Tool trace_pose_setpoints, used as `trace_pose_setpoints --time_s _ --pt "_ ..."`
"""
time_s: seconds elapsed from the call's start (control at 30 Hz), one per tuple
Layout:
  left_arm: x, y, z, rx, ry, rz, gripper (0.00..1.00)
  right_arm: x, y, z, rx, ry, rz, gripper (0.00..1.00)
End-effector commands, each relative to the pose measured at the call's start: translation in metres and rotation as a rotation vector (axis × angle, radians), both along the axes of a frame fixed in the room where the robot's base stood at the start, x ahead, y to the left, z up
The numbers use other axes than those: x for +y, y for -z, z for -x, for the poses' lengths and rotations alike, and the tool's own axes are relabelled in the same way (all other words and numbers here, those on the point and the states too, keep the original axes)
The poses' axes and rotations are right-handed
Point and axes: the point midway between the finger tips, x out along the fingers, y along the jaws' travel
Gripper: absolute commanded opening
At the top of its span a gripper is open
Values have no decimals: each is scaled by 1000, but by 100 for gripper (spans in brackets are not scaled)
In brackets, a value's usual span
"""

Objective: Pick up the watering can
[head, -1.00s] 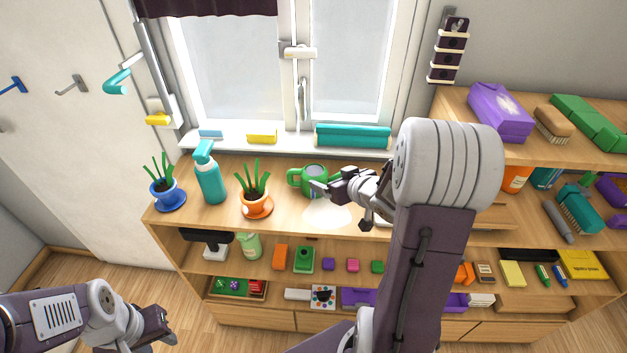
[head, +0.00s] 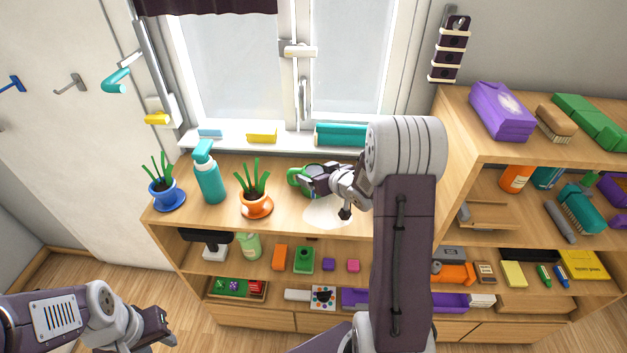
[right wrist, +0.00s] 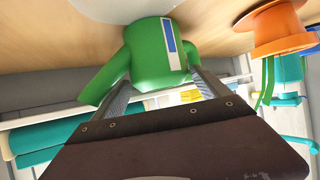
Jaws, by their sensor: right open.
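The green watering can (head: 295,175) stands on the wooden shelf top below the window. In the head view its left side shows, while my right gripper (head: 311,183) and wrist hide much of the rest. The right wrist view shows its green body (right wrist: 150,52) upside down, with a blue and white strip. My right gripper is open there, its two fingers (right wrist: 163,82) reaching to either side of the can's lower-pictured part. I cannot tell whether they touch it. My left gripper (head: 168,328) is low at the left, away from the can, its jaws unclear.
An orange potted plant (head: 256,205), a teal spray bottle (head: 208,178) and a blue potted plant (head: 167,195) stand left of the can. A teal roll (head: 340,134) lies on the windowsill behind. A taller shelf (head: 460,150) rises at the right.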

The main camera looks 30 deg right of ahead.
Motion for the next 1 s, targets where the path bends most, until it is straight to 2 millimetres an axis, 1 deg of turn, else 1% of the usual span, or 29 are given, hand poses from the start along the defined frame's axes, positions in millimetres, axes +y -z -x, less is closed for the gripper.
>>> trace_pose_setpoints --time_s 0.1,0.13,0.17,0.2,0.27,0.3,0.37,0.57,0.67,0.77,0.87,0.93,1.0 --pt "0 0 0 0 0 0 36 0 0 0 0 0 0 86" --pt "0 0 0 0 0 0 36 0 0 0 0 0 0 80" --pt "0 0 0 0 0 0 36 0 0 0 0 0 0 72" --pt "0 0 0 0 0 0 36 0 0 0 0 0 0 61" --pt "0 0 0 0 0 0 36 0 -1 0 0 0 0 44" --pt "0 0 0 0 0 0 36 0 -1 0 0 0 0 33" --pt "0 0 0 0 0 0 36 0 -1 0 -1 0 0 16" --pt "0 0 0 0 0 0 36 0 -2 0 -3 0 1 16" --pt "0 -1 0 0 0 0 36 0 -5 0 -3 0 1 16" --pt "0 -4 0 0 0 0 36 0 -16 0 -5 -1 2 16" --pt "0 -8 0 0 0 0 36 0 -32 -1 -6 -1 2 16" --pt "0 -12 0 0 0 0 36 0 -47 -1 -7 -1 2 16" --pt "0 -8 0 0 0 0 36 10 -53 10 -6 -3 1 16"
